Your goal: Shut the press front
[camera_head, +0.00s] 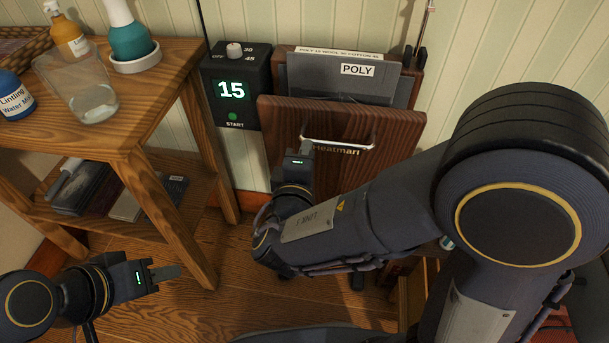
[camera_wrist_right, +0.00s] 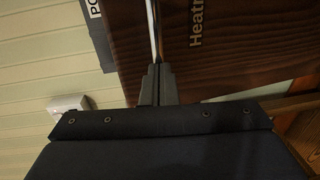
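The press is a wall unit with a dark wooden front (camera_head: 392,133) marked "Heatmari" and a thin metal handle (camera_head: 340,143). The front leans out from the backing, with a gap at its top. Grey cloth tagged "POLY" (camera_head: 340,78) hangs behind it. My right gripper (camera_head: 304,146) is at the left end of the handle. In the right wrist view its fingers (camera_wrist_right: 157,80) are closed around the handle bar (camera_wrist_right: 154,30), beside the wooden front (camera_wrist_right: 230,50). My left gripper (camera_head: 166,272) is low at the left, away from the press; its finger gap is not clear.
The control box (camera_head: 231,91) left of the front reads 15 and has a dial and green start button. A wooden side table (camera_head: 150,95) with bottles and a glass jar (camera_head: 90,100) stands at the left. My right forearm covers the lower right of the press.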

